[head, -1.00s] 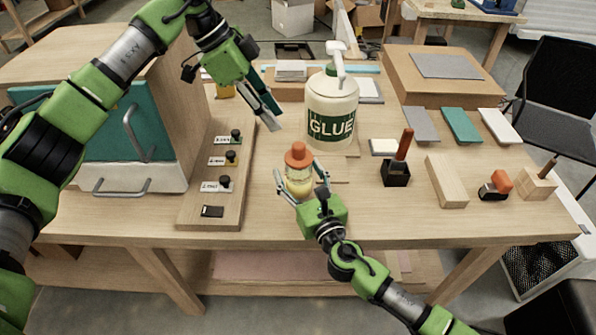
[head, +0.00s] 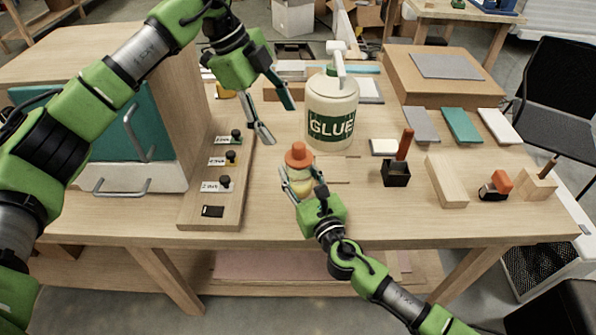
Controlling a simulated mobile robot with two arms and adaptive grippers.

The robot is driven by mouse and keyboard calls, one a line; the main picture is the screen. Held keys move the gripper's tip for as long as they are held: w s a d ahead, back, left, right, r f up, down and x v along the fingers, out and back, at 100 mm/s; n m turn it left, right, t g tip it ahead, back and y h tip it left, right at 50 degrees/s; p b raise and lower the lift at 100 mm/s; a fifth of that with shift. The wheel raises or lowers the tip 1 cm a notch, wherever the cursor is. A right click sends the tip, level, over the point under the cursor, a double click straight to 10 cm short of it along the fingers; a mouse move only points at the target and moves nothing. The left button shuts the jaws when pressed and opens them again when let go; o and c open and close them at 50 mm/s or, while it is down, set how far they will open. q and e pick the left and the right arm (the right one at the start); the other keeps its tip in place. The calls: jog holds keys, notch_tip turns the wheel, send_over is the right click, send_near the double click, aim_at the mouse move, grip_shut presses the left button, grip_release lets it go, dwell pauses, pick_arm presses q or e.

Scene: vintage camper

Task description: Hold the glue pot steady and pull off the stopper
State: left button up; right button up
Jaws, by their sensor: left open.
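The glue pot (head: 302,186) is a small clear jar with yellowish contents, upright near the front middle of the bench. Its orange stopper (head: 299,155) sits in the top. My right gripper (head: 301,175) comes from the front with a finger on each side of the jar and looks shut on it; the exact contact is small to see. My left gripper (head: 281,125) is open and empty, above and behind the pot, pointing down toward it and apart from the stopper.
A large white glue bottle (head: 332,108) with a pump stands close behind the pot. A board with black knobs (head: 212,190) and a cabinet (head: 120,130) lie to the left. A black holder (head: 396,173) and wood block (head: 446,181) stand to the right.

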aim_at(297, 148)
pick_arm(q)
jog(key=shift+d+f+m+t+y, duration=0.5)
jog(key=shift+f+m, duration=1)
jog(key=shift+m, duration=1.5)
jog(key=shift+d+f+m+t+y, duration=0.15)
jog(key=shift+d+f+m+y, duration=1)
jog(key=shift+m, duration=1.85)
jog(key=shift+d+f+m+t+y, duration=0.1)
jog(key=shift+d+f+m+t, duration=0.35)
jog(key=shift+f+m, duration=2)
jog(key=shift+d+r+m, duration=0.1)
jog(key=shift+r+m, duration=0.45)
jog(key=shift+r, duration=0.05)
grip_shut()
